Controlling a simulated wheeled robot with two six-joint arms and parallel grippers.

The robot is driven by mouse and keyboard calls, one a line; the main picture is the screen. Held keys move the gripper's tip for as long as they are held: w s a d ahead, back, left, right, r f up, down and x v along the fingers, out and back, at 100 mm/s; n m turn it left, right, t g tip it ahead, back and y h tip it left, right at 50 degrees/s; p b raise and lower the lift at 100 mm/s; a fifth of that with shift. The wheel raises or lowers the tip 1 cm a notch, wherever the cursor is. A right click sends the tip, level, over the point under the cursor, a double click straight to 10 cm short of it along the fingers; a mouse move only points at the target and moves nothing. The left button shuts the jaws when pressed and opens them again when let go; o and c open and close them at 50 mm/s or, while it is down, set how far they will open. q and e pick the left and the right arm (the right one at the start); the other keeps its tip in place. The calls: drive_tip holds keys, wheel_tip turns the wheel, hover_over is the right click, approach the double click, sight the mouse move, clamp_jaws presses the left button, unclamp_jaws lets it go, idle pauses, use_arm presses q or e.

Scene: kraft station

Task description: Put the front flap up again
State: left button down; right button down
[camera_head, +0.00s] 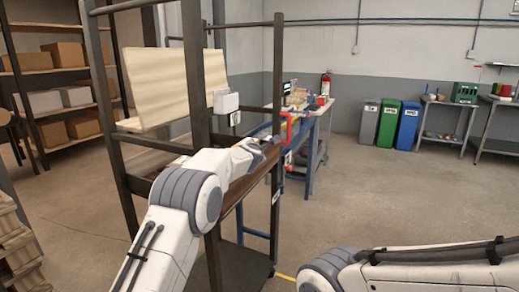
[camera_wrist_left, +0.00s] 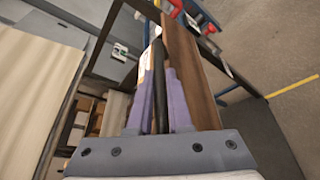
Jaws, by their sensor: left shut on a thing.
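The brown wooden front flap (camera_head: 243,187) runs along the near side of the dark metal stand, partly hidden by my left arm. Its brown face (camera_wrist_left: 187,60) fills the middle of the left wrist view, just right of the fingers. My left gripper (camera_head: 262,150) is at the flap's upper edge. In the left wrist view the purple-padded fingers (camera_wrist_left: 158,92) are shut on a dark strip (camera_wrist_left: 158,62) beside the brown face. This strip looks like the flap's edge, but the join is hidden. Only my right arm's links show, not its gripper.
Dark posts of the stand (camera_head: 197,75) rise close around my left arm. A pale board (camera_head: 158,85) leans in the stand. A red part (camera_head: 290,126) is near the gripper. A cluttered blue-legged bench (camera_head: 318,112) stands beyond. The floor at right is mostly clear.

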use_arm(q)
drive_tip(key=shift+a, duration=0.25)
drive_tip(key=c, duration=0.8)
unclamp_jaws()
drive_tip(key=shift+c, duration=0.2)
drive_tip(key=shift+s+b, duration=0.25)
drive_tip(key=shift+b, duration=0.2)
drive_tip(key=d+b+v, duration=0.1)
drive_tip(key=b+v, duration=0.4)
drive_tip(key=v, duration=0.4)
drive_tip(key=shift+s+a+r+b, duration=0.2)
drive_tip(key=shift+s+a+b, duration=0.1)
drive_tip(key=shift+s+a, duration=0.15)
